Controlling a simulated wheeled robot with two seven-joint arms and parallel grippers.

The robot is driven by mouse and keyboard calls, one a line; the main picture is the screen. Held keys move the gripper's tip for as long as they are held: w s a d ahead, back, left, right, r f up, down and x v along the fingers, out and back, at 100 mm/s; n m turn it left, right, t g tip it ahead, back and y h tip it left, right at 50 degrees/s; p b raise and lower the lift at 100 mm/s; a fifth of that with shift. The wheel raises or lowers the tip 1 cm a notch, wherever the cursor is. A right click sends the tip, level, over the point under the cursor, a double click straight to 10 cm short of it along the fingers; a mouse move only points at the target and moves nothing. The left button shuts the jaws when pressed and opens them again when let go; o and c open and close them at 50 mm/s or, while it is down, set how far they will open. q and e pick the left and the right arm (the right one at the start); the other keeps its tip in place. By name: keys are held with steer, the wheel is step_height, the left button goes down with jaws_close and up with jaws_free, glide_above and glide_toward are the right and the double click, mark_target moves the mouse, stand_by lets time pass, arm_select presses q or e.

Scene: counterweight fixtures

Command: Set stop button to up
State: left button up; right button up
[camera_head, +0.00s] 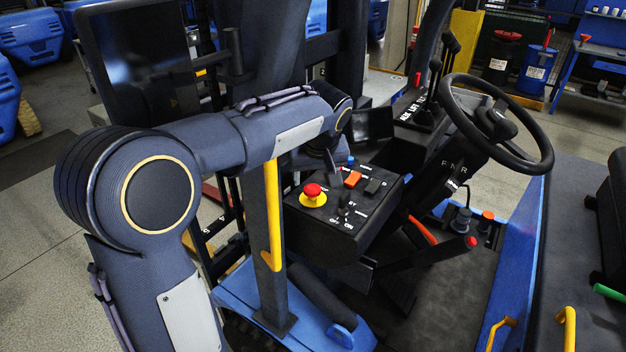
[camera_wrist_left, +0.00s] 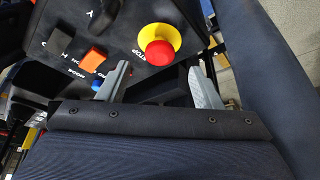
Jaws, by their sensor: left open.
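The stop button (camera_head: 313,190) is a red mushroom head on a yellow round base, on the left part of a black control panel (camera_head: 325,222). It also shows at the top centre of the left wrist view (camera_wrist_left: 160,52). I cannot tell from these views whether the button is up or pressed. My left gripper (camera_wrist_left: 158,80) is open and empty, its two grey fingers apart. The button lies in front of the gap between the fingertips, with no contact visible. In the head view the left gripper is mostly hidden by my wrist. My right gripper is not in view.
The panel also holds an orange rocker switch (camera_head: 352,178), a black rocker (camera_head: 373,186) and a key switch (camera_head: 343,210). A yellow grab handle (camera_head: 271,215) on a post stands left of the panel. A steering wheel (camera_head: 497,122) and black levers (camera_head: 440,65) are to the right.

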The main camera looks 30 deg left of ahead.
mark_target(312, 188)
arm_select(q)
steer(key=x, duration=0.5)
steer(key=shift+p, duration=0.3)
steer(key=shift+c, duration=0.2)
